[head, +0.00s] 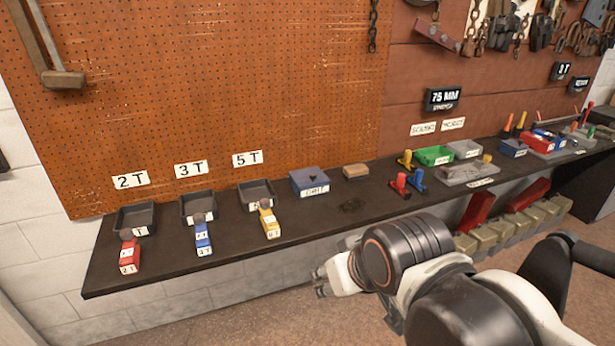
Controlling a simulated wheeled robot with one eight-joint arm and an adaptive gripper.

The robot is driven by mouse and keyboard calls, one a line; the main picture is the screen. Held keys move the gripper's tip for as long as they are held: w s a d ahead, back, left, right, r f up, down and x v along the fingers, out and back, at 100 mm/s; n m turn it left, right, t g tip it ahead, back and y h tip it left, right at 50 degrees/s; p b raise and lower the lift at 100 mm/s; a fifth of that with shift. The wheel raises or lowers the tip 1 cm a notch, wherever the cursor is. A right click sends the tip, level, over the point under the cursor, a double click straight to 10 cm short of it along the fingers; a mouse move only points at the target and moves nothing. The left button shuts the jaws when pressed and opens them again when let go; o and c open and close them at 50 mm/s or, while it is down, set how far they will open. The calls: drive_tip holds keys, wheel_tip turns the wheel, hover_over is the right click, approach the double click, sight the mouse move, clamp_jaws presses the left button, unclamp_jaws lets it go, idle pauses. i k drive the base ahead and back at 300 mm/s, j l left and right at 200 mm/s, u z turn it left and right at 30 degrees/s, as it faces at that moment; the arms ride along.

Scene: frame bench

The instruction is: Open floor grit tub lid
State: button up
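A small box with a blue lid (309,178) stands on the dark bench, left of the middle of the head view. A white label is on its front; the word is too small to read surely, but it may be the grit tub. Its lid looks shut. My gripper (322,284) shows only in part at the end of my arm, in front of the bench edge, below and apart from the box. Its fingers are small and partly hidden, so I cannot tell whether they are open or shut.
Black trays (198,207) with red, blue and yellow labelled blocks in front stand left on the bench (160,278). A brown block (355,171) sits right of the box. A green bin (434,156) and coloured pegs stand farther right. Greenish blocks (500,232) line the wall below.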

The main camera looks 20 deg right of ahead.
sight(302, 178)
drive_tip(key=i+j, duration=0.1)
drive_tip(key=i, duration=0.9)
drive_tip(key=l+z, duration=0.05)
